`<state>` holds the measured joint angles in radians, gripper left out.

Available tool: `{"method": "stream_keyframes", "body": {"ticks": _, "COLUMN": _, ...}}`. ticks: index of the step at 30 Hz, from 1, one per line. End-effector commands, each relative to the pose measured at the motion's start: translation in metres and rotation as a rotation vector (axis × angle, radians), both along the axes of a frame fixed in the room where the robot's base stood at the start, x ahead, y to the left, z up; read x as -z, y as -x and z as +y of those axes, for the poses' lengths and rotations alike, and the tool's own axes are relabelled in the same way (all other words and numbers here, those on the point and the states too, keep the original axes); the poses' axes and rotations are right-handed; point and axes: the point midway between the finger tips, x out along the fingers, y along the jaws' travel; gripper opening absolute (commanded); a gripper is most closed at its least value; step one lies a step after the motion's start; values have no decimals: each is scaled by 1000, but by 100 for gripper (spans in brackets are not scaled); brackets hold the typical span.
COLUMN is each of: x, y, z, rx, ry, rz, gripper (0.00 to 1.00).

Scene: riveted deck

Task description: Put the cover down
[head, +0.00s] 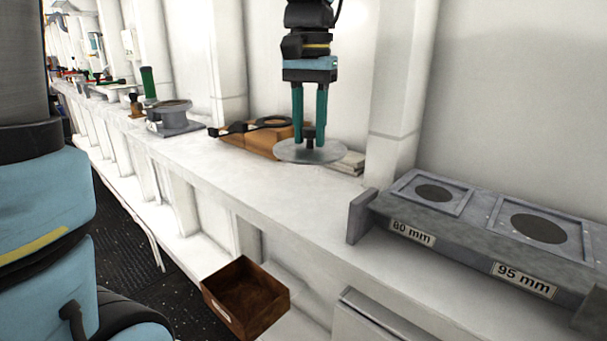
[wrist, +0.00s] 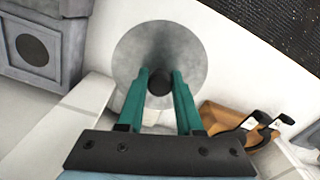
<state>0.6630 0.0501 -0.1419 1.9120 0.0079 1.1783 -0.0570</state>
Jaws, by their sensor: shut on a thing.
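The cover (head: 292,153) is a round grey metal disc with a dark knob on top. My gripper (head: 309,143) is shut on the knob, its two teal fingers pointing down. In the head view the cover hangs level over the white bench, in front of the wall; the exact gap to the bench is hard to tell. In the wrist view the cover (wrist: 185,42) lies beyond the fingertips (wrist: 160,82), which close on the knob. The cover hides part of the bench below it.
A grey block (head: 460,222) with round dark recesses labelled 80 mm and 95 mm stands at right. A wooden block (head: 262,140) with black tools sits left of the cover. A light stack (head: 350,162) lies behind it. A brown open box (head: 246,297) is lower down. Bench front is clear.

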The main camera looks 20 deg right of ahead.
Motion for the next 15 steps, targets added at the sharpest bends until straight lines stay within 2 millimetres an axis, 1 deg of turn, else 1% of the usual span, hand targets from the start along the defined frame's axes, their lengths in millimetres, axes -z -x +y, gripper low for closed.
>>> {"method": "stream_keyframes", "body": {"ticks": 1, "x": 10, "y": 1, "z": 1, "rx": 0, "ry": -4, "rz": 4, "gripper": 0}}
{"method": "stream_keyframes", "body": {"ticks": 4, "x": 28, "y": 1, "z": 1, "rx": 0, "ry": -4, "rz": 4, "gripper": 0}}
{"method": "stream_keyframes", "body": {"ticks": 6, "x": 38, "y": 1, "z": 1, "rx": 0, "ry": -3, "rz": 3, "gripper": 0}}
{"method": "stream_keyframes", "body": {"ticks": 11, "x": 52, "y": 1, "z": 1, "rx": 0, "ry": -3, "rz": 3, "gripper": 0}}
{"method": "stream_keyframes", "body": {"ticks": 15, "x": 73, "y": 1, "z": 1, "rx": 0, "ry": -4, "rz": 4, "gripper": 0}}
